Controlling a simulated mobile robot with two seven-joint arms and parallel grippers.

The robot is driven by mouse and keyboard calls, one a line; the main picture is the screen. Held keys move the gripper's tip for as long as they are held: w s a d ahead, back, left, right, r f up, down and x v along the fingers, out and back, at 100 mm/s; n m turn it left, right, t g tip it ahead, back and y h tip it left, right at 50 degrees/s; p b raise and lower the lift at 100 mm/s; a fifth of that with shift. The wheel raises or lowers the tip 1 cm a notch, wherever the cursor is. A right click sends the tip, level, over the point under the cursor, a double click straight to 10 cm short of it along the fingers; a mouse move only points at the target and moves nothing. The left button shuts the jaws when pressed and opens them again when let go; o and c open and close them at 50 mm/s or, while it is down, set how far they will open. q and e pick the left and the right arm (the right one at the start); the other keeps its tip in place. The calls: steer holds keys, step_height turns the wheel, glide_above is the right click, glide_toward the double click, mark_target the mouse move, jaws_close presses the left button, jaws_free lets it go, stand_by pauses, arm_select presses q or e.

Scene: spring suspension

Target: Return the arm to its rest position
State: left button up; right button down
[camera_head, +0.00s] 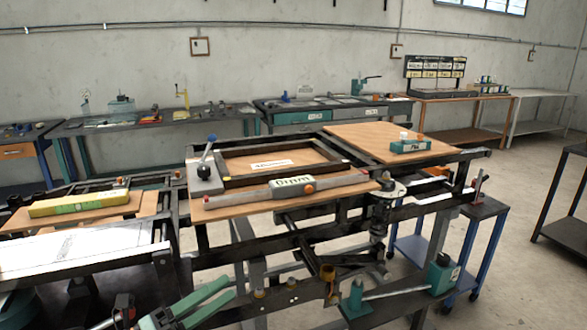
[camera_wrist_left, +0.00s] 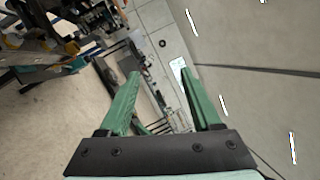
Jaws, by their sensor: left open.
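My left gripper (camera_head: 229,288) is at the lower left of the head view, low in front of the dark metal frame of the workbench. Its two green fingers are spread and nothing shows between them. In the left wrist view the gripper (camera_wrist_left: 161,73) is also open and empty, with the floor, a wall and distant benches behind the fingers. It appears clear of the bench. Most of the left arm is outside the head view. My right gripper does not show in either view.
The workbench has a wooden board (camera_head: 215,210), a grey bar with a label (camera_head: 330,188) and a lever with a blue knob (camera_head: 207,155). A yellow-green box (camera_head: 85,203) lies at left. A blue-legged cart (camera_head: 486,210) stands at right. Open floor (camera_head: 530,270) lies beyond it.

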arm_select(q)
steer(key=s+a+f+n+t+y, duration=0.25)
steer(key=f+n+y, duration=0.35)
steer(key=f+n, duration=0.45)
steer(key=s+a+f+n+t+y, duration=0.1)
steer(key=s+a+f+n+y, duration=0.3)
steer(key=f+n, duration=0.6)
steer(key=s+d+f+n+g+y, duration=0.2)
steer(key=s+f+n+g+y, duration=0.2)
steer(key=s+f, duration=0.9)
steer(key=n+g, duration=0.3)
steer(key=n, duration=0.2)
steer(key=shift+s+d+f+n+p, duration=0.2)
steer(key=shift+s+d+n+p, duration=0.1)
steer(key=shift+s+n, duration=0.1)
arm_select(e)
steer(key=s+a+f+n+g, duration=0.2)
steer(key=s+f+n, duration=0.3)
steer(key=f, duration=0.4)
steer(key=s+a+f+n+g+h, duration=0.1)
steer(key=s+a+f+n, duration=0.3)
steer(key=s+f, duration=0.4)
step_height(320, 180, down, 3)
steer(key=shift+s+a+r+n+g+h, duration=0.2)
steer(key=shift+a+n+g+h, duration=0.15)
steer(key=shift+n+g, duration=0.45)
